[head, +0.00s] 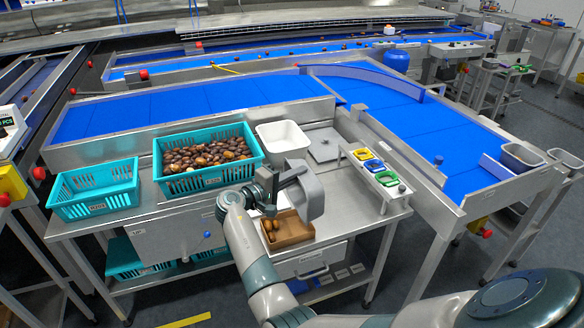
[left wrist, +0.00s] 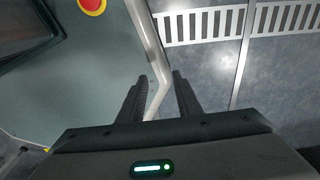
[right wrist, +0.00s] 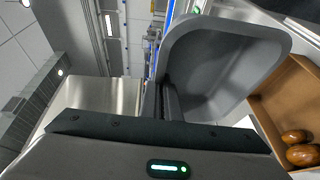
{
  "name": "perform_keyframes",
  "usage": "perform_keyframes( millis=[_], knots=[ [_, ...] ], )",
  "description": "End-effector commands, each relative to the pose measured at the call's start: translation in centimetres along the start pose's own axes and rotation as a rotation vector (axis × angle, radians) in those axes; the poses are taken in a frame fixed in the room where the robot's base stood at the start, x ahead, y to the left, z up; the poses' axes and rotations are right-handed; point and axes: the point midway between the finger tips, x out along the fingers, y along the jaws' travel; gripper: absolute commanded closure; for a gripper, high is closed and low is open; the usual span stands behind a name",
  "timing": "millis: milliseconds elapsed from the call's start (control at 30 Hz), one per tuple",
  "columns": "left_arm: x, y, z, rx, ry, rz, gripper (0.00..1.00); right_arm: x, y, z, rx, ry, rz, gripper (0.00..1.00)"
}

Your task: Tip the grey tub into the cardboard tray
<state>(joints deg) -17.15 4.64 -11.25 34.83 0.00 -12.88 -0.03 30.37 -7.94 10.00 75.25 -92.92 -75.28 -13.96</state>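My right gripper (head: 283,184) is shut on the grey tub (head: 312,191) by its wall. The tub is tipped steeply on its side above the cardboard tray (head: 296,238). In the right wrist view the inside of the tub (right wrist: 225,65) looks empty where it shows. The open cardboard tray (right wrist: 264,118) is to the right there, with two brown dates (right wrist: 303,155) in it. Dates (head: 268,226) also show at the tray's left side in the head view. My left gripper (left wrist: 160,95) is open and empty, away from the table.
A teal crate full of dates (head: 160,180) and an emptier teal crate (head: 62,207) stand to the left. A white tub (head: 262,130) is behind, and a rack with coloured dishes (head: 358,178) is at the right. Blue conveyors run behind.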

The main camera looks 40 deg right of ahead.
Motion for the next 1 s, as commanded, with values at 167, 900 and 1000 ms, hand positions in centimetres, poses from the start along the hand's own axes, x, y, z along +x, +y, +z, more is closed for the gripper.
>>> perform_keyframes(
  millis=[167, 900, 1000],
  knots=[
    [-3.2, 0.0, -1.0, 0.000, 0.015, 0.000, 0.69, 1.1, 1.1, 0.5, 0.035, -0.002, -0.086, 1.00],
    [-12.9, 0.0, -1.8, 0.004, 0.017, 0.003, 0.69, 5.9, 2.1, 2.4, 0.187, -0.002, -0.459, 1.00],
    [-13.6, 0.0, -1.8, 0.004, 0.017, 0.003, 0.69, 6.6, 1.8, 2.7, 0.215, -0.004, -0.516, 1.00]
  ],
)
